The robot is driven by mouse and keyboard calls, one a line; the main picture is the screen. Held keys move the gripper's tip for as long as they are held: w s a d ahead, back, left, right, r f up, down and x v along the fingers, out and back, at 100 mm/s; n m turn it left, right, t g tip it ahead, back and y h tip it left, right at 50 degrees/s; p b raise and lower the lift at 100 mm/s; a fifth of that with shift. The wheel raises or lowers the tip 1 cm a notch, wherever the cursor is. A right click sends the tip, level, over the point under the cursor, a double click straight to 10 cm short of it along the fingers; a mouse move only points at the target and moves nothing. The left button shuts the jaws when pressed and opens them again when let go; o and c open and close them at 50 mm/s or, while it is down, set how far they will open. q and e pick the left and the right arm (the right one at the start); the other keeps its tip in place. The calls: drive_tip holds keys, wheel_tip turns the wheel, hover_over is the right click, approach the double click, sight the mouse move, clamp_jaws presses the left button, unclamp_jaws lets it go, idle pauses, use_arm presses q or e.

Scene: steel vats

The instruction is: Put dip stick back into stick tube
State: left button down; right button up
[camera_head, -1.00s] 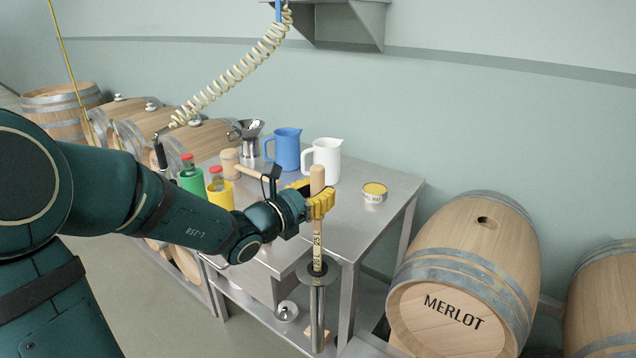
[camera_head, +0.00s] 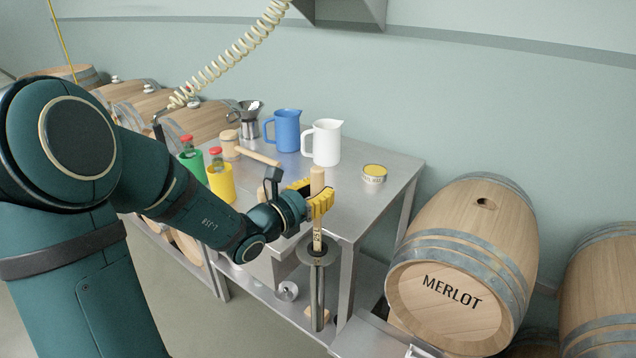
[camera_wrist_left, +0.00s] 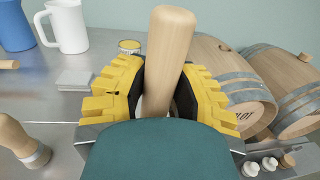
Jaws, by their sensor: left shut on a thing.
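The dip stick (camera_head: 317,238) is a pale wooden rod with dark markings and a thicker round handle. It stands upright at the table's front corner. My left gripper (camera_head: 316,204), with yellow fingers, is shut on it just under the handle top. The handle (camera_wrist_left: 166,60) rises between the yellow fingers in the left wrist view. The stick tube (camera_head: 317,298) is a narrow steel tube with a round collar, upright beside the table. The stick's lower part goes into the collar, and its lower end is hidden. My right gripper is not in view.
The steel table (camera_head: 345,205) carries a blue jug (camera_head: 287,131), a white jug (camera_head: 325,143), a yellow-lidded tin (camera_head: 374,173), a yellow cup (camera_head: 221,184) and a wooden mallet (camera_head: 258,157). A coiled hose (camera_head: 235,58) hangs above.

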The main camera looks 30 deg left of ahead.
use_arm(q)
drive_tip(key=shift+f, duration=2.7)
drive_tip(key=c, duration=0.7)
unclamp_jaws()
drive_tip(key=v, duration=0.7)
drive_tip(key=shift+s, duration=0.3)
